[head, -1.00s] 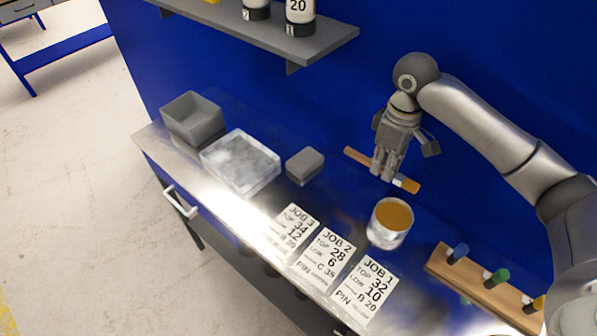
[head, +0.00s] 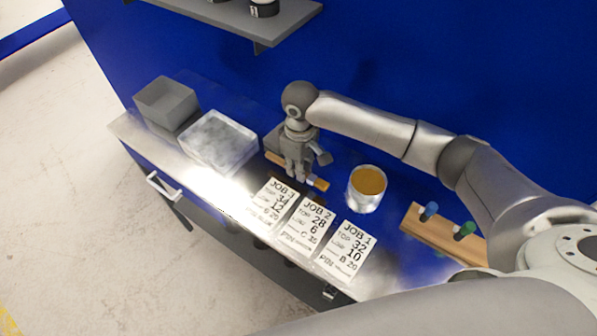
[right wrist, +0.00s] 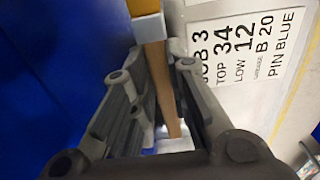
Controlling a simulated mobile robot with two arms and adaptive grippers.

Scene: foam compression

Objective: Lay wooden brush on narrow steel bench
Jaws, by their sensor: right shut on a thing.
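My right gripper (head: 296,174) is shut on the wooden brush (head: 319,183), over the narrow steel bench (head: 218,187). The brush sticks out on both sides of the fingers, just behind the JOB 3 card (head: 272,202). In the right wrist view the brush (right wrist: 157,70) runs between the fingers (right wrist: 158,95), with a yellowish and white part at its top end. I cannot tell whether the brush touches the bench top. My left gripper is not in view.
A grey bin (head: 166,103), a clear tray (head: 218,142) and a grey block (head: 274,137) stand left of the gripper. A tin with amber contents (head: 367,187) and a wooden pin rack (head: 440,235) are to the right. Job cards lie along the front.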

